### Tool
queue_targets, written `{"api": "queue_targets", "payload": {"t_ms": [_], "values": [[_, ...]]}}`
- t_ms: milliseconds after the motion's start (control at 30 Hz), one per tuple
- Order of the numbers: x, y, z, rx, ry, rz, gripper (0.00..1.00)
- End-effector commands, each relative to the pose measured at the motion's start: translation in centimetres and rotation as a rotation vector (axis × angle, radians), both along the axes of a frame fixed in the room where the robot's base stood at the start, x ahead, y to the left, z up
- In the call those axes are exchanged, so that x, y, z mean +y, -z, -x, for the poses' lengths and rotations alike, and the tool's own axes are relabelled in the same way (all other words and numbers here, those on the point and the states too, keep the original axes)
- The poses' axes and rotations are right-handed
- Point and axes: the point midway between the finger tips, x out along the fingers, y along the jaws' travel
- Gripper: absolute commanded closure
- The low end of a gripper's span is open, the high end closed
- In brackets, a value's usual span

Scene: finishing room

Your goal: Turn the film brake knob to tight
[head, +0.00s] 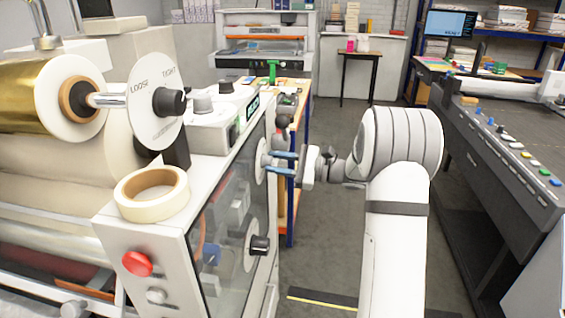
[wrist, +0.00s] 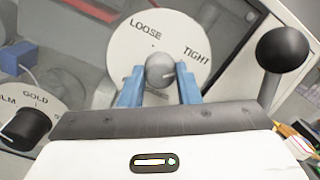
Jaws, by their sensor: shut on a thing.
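My gripper (head: 278,163) has its blue fingers shut on a grey round knob (wrist: 160,70) at the machine's side panel. A white dial (wrist: 182,38) marked LOOSE and TIGHT lies behind this knob. TIGHT is to the right of LOOSE in the wrist view. A pale pointer mark shows on the knob, but its exact direction is hard to read. In the head view, another white LOOSE/TIGHT disc (head: 146,104) with a black knob (head: 170,102) stands by the gold film roll (head: 48,98), away from my gripper. No visible label says film brake.
A black selector knob (wrist: 24,127) with GOLD on its dial is left of my gripper. A black ball-ended lever (wrist: 283,48) is close on the right. A tape roll (head: 152,193) and red button (head: 137,263) are on the machine. Floor (head: 340,215) is open to the right.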

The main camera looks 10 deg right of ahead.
Motion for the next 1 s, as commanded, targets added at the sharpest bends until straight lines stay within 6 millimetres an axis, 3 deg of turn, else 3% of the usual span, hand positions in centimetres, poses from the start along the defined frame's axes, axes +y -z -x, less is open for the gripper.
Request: {"api": "queue_targets", "payload": {"t_ms": [133,167,400,733,1000], "values": [[0.4,0.5,0.2,0.011,-0.011,0.002,0.93],[0.4,0.5,0.2,0.011,-0.011,0.002,0.69],[0.2,0.4,0.1,0.008,-0.007,0.002,0.49],[-0.5,0.3,0.3,0.003,-0.001,0.003,0.49],[-4.6,0.8,2.1,0.004,0.001,0.002,0.49]]}}
